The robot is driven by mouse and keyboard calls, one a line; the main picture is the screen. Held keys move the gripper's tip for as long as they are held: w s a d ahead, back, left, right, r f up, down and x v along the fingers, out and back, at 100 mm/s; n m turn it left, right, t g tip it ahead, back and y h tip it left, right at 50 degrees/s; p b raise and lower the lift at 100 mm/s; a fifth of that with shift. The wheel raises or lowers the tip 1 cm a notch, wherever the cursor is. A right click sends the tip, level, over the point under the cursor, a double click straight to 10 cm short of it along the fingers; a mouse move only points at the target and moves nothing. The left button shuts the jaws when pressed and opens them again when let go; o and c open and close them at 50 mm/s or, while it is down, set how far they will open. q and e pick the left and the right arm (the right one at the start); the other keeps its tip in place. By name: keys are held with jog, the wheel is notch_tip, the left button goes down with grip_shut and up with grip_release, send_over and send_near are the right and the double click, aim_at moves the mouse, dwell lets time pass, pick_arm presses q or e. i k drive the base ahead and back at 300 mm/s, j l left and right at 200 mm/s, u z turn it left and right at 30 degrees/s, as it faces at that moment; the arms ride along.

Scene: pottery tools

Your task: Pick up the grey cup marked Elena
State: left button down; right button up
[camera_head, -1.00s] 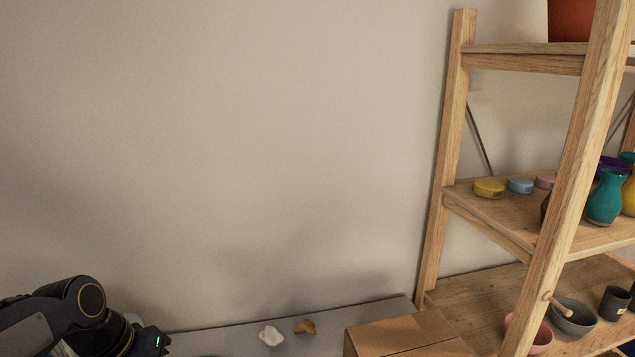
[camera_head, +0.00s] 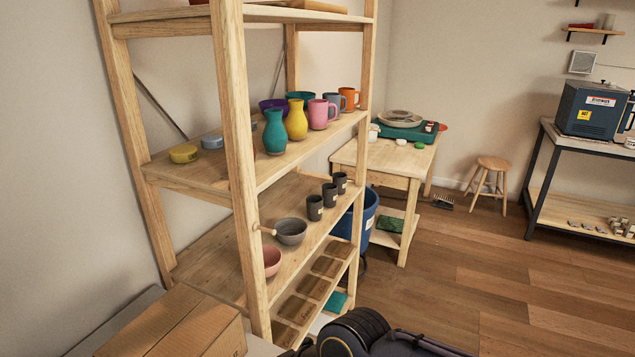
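Three dark grey cups stand upright in a row on the middle wooden shelf: a front cup (camera_head: 315,208), a middle cup (camera_head: 330,195) and a rear cup (camera_head: 341,183). Small pale labels show on them, but the writing is too small to read, so I cannot tell which is marked Elena. A grey mug (camera_head: 334,99) stands on the shelf above among coloured vases and mugs. Dark links of one of my arms show at the bottom edge. Neither gripper shows.
The shelf unit's front post (camera_head: 238,170) stands left of the cups. A grey bowl (camera_head: 291,231) and a pink bowl (camera_head: 271,261) share their shelf. A cardboard box (camera_head: 180,325) is at lower left. A wooden table (camera_head: 375,158) stands behind; open floor lies right.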

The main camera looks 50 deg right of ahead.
aim_at(340, 179)
jog(key=k+l+z, duration=0.5)
jog(key=l+z, duration=0.2)
jog(key=z, duration=0.85)
jog(key=i+l+u, duration=0.15)
jog(key=i+l, duration=1.05)
jog(key=i, duration=0.15)
jog(key=i+l+u, duration=0.2)
jog(key=i+l, duration=1.1)
